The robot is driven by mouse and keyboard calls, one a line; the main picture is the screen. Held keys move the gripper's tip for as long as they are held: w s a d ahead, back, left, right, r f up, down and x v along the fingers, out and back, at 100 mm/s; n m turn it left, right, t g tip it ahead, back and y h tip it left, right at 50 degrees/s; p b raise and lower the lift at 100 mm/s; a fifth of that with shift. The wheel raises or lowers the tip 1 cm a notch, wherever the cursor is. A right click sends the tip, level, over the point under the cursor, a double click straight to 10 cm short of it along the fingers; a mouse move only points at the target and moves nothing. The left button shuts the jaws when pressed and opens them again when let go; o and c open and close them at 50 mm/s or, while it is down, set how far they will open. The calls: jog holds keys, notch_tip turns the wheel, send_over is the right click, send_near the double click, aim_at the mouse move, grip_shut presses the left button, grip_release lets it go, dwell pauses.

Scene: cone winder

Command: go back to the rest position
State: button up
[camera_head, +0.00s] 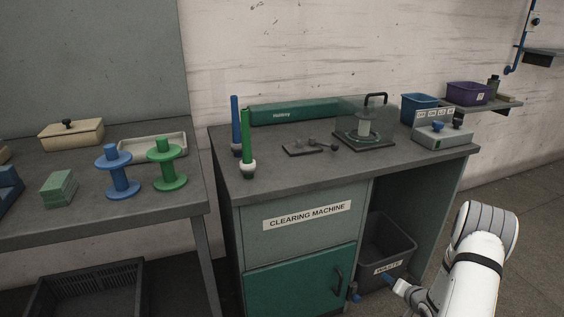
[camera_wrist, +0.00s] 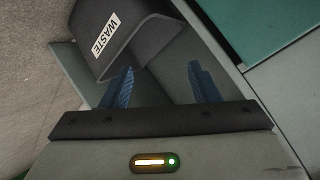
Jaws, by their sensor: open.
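My gripper (camera_head: 371,288) is at the lower right in the head view, low in front of the dark waste bin (camera_head: 385,236) under the bench. In the wrist view its two blue fingers (camera_wrist: 165,88) are apart with nothing between them. The bin, with its white WASTE label, also shows in the wrist view (camera_wrist: 150,40), beyond the fingers at the upper left. My white arm comes in from the lower right of the head view. The inside of the bin is mostly hidden.
The grey clearing machine bench (camera_head: 225,160) with a green door (camera_head: 300,285) stands left of the bin. On it are blue and green spindles (camera_head: 247,145), a green box (camera_head: 293,112) and a glass-cased device (camera_head: 364,125). A side table (camera_head: 100,215) holds blue (camera_head: 118,172) and green spools (camera_head: 167,165).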

notch_tip(320, 180, up, 21)
jog(key=w+a+n+g+h+p, duration=0.1)
jog(key=a+n+g+h+p, duration=0.15)
jog(key=p, duration=0.35)
jog(key=s+a+r+g+h+p, duration=0.1)
jog(key=s+a+r+p, duration=0.2)
jog(key=r, duration=0.6)
jog(key=s+a+r+g+h+p, duration=0.1)
jog(key=s+a+r+p, duration=0.2)
jog(key=r, duration=0.5)
jog(key=s+a+r+n+g+y+p, duration=0.1)
jog(key=s+a+r+p, duration=0.4)
jog(key=s+r, duration=0.6)
jog(key=s+a+r+n+g+y+p, duration=0.1)
jog(key=s+a+r+n+g+p, duration=0.1)
jog(key=s+a+r+p, duration=0.4)
jog(key=s+a+r+g, duration=0.1)
jog(key=s+a+r, duration=0.3)
jog(key=s, duration=0.5)
jog(key=shift+s+r+g, duration=0.15)
jog(key=shift+r+g, duration=0.2)
jog(key=shift+r, duration=0.3)
jog(key=shift+d+y, duration=0.1)
jog(key=shift+y, duration=0.15)
jog(key=shift+c, duration=0.2)
